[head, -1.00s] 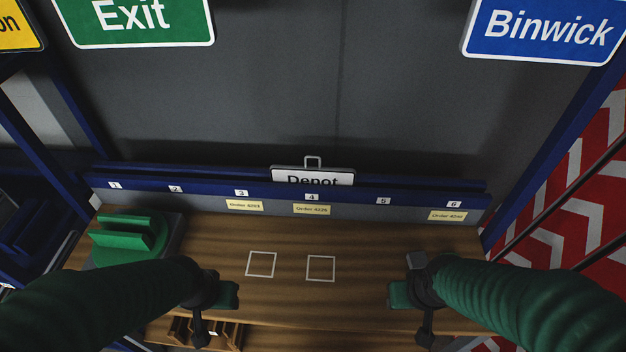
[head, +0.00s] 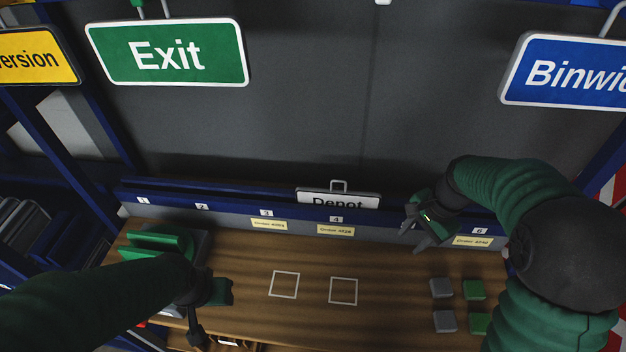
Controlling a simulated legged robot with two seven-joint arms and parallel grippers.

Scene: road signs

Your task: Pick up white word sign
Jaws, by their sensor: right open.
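The white word sign (head: 338,200) reads "Depot" in black letters. It stands in the blue slotted rail behind slot label 4, with its lower part hidden by the rail and a small handle loop on top. My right gripper (head: 412,222) is open and empty, to the right of the sign near the rail, apart from it. My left gripper (head: 222,291) is low over the left part of the wooden bench, away from the sign; its jaws do not show clearly.
A green Exit sign (head: 167,54), a yellow sign (head: 38,56) and a blue Binwick sign (head: 570,72) hang above. The wooden bench (head: 385,265) has two white outlined squares. Several grey and green blocks (head: 443,288) lie at right. A green holder (head: 160,243) stands at left.

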